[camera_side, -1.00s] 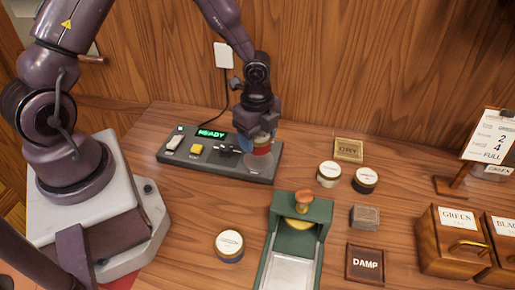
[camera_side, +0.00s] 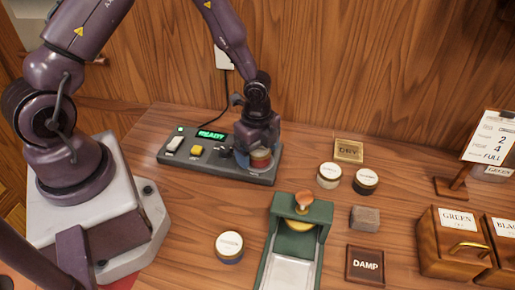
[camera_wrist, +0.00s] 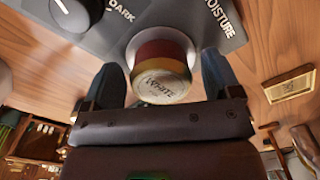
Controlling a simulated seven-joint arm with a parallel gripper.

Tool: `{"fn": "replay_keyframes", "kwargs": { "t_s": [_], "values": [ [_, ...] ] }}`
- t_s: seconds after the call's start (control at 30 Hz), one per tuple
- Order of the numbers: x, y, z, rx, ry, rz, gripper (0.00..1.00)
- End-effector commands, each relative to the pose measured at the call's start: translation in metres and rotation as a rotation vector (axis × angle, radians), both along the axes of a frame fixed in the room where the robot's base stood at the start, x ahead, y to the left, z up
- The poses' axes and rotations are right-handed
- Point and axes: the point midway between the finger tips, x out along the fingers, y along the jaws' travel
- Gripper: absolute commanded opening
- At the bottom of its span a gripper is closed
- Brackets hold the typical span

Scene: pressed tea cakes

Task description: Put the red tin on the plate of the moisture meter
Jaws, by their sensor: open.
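The red tin (camera_wrist: 160,50) has a gold lid band and a pale label reading WHITE. In the wrist view it stands upright over the pale round plate (camera_wrist: 133,45) of the moisture meter and appears to rest on it. In the side view the tin (camera_side: 261,160) shows low at the right end of the dark meter (camera_side: 205,163), partly hidden by my gripper. My gripper (camera_side: 258,148) is open around the tin. In the wrist view my gripper (camera_wrist: 162,78) has one finger on each side, with gaps to the tin.
The meter's dark knob (camera_wrist: 75,12) is beside the plate. Two tins (camera_side: 329,175) (camera_side: 365,180) and a DRY sign (camera_side: 348,151) stand to the right. A green press (camera_side: 296,240), another tin (camera_side: 229,246) and a DAMP sign (camera_side: 365,265) are nearer the front.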

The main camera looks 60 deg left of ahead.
Motion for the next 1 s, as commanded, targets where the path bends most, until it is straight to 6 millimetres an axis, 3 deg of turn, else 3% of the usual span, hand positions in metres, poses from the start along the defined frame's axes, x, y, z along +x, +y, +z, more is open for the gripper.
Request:
{"fn": "replay_keyframes", "kwargs": {
  "t_s": [0.17, 0.6, 0.87, 1.0],
  "values": [
    [0.001, 0.001, 0.009, 0.001, -0.004, 0.001, 0.83],
    [0.001, 0.001, 0.097, 0.002, -0.005, 0.002, 0.83],
    [-0.001, 0.001, 0.124, 0.008, -0.004, 0.01, 0.83],
    [-0.01, 0.006, 0.146, 0.069, -0.029, 0.103, 0.83]
  ]
}}
